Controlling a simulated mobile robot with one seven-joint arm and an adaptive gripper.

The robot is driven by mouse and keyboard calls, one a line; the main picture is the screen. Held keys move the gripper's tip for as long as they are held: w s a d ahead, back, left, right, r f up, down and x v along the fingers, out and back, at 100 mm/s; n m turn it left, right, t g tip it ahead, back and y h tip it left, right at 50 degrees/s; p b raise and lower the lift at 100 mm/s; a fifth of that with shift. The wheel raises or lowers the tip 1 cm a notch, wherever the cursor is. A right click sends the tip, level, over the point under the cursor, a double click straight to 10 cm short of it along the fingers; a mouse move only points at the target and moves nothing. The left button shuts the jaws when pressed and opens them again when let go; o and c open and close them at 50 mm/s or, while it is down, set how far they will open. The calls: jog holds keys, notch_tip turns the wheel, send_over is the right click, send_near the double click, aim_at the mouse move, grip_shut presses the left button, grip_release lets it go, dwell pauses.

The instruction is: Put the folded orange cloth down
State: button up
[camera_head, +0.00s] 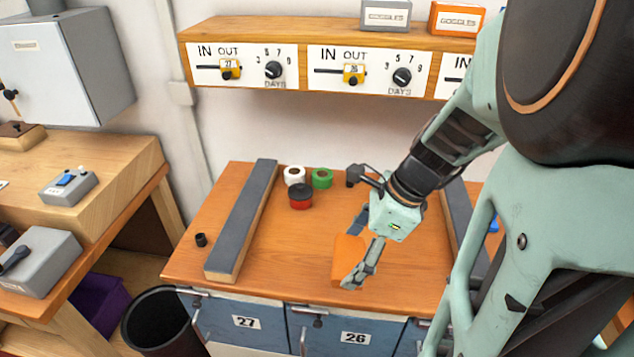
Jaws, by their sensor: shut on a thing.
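The folded orange cloth (348,259) is a small flat-sided piece over the middle front of the wooden bench top. My gripper (352,250) reaches in from the right and is shut on the cloth, with one finger on its near right side and the other behind it. The fingers partly cover the cloth. I cannot tell whether its lower edge touches the bench top (262,245) or hangs just above it.
A long grey-topped bar (243,222) lies on the left of the bench. White (294,175), green (322,178) and red-black (300,196) rolls stand at the back. A small black cup (201,240) sits at the left front. Bench between bar and gripper is clear.

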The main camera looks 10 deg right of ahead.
aim_at(355, 236)
jog(key=w+d+f, duration=0.1)
jog(key=w, duration=0.1)
jog(key=w+d+f, duration=0.1)
jog(key=w, duration=0.1)
jog(key=w+d+f, duration=0.1)
jog(key=w, duration=0.1)
jog(key=shift+w+f, duration=0.15)
jog(key=shift+w, duration=0.25)
jog(key=w+f, duration=0.1)
jog(key=w+d+f, duration=0.1)
jog(key=f, duration=0.1)
jog(key=w+d+f, duration=0.1)
jog(key=w+f, duration=0.1)
jog(key=shift+w, duration=0.1)
jog(key=shift+w+d+f, duration=0.2)
jog(key=shift+w+f, duration=0.15)
jog(key=shift+f, duration=1.75)
jog(key=shift+f, duration=0.2)
jog(key=o, duration=1.1)
